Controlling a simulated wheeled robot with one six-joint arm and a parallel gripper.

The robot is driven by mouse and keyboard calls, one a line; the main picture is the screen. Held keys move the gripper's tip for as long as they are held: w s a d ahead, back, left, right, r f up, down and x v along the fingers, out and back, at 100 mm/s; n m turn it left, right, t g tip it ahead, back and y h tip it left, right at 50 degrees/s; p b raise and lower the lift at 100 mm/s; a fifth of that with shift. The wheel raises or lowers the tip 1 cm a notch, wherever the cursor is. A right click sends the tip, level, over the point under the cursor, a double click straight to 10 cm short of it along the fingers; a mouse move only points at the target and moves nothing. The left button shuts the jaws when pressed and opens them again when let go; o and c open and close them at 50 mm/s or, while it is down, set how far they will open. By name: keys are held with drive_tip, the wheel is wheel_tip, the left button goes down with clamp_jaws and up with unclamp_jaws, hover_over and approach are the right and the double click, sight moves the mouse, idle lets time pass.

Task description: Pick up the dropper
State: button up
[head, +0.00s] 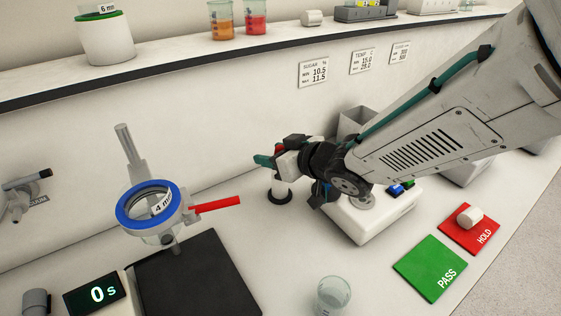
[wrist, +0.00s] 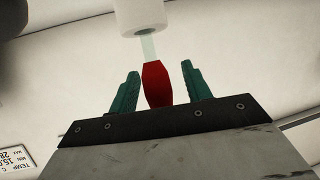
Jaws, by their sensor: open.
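The dropper has a red bulb (wrist: 157,84) and a pale translucent stem (wrist: 149,45) in the wrist view. Its stem goes into a white cylindrical holder (wrist: 140,16). In the head view the white holder (head: 282,186) stands upright on a black round base, and the bulb is mostly hidden by my gripper. My gripper (wrist: 160,82) is open, with one green finger on each side of the red bulb. Small gaps show between the fingers and the bulb. In the head view my gripper (head: 268,160) is at the top of the holder.
A white instrument (head: 375,217) with coloured buttons stands right of the holder, under my arm. A glass beaker (head: 333,296) stands in front. Green PASS (head: 428,265) and red HOLD mats lie right.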

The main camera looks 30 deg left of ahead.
drive_tip(key=c, duration=0.8)
drive_tip(key=shift+o, duration=0.2)
